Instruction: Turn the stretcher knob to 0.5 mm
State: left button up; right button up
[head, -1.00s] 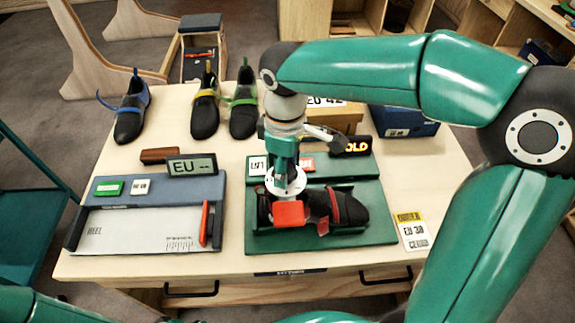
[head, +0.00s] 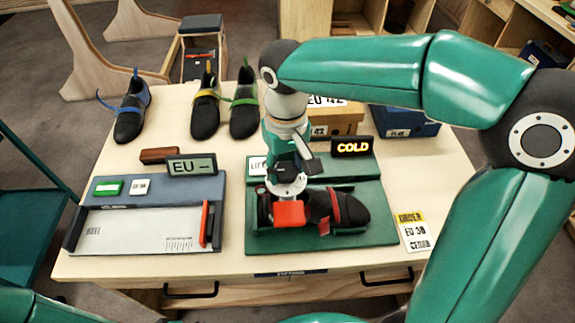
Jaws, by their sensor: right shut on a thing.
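The stretcher (head: 375,232) is a green bench unit. A dark shoe (head: 352,208) with a red strap lies in it. My right gripper (head: 286,176) points down over the left part of the shoe and is shut on the stretcher knob, which it mostly hides. A pale round dial (head: 290,187) shows just under the fingers; its marks are too small to read. A red block (head: 290,213) sits in front of the dial. My left gripper is out of view; only part of that arm shows at the bottom left.
A measuring board (head: 150,245) with an EU display (head: 191,166) lies to the left. Several shoes stand at the back left. An order card (head: 414,232) lies at the right; shoe boxes stand behind.

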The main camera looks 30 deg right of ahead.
aim_at(286, 170)
dwell(0.5)
jog(key=o, duration=0.9)
jog(key=shift+c, duration=0.2)
notch_tip(286, 170, up, 12)
jog(key=shift+f, duration=0.1)
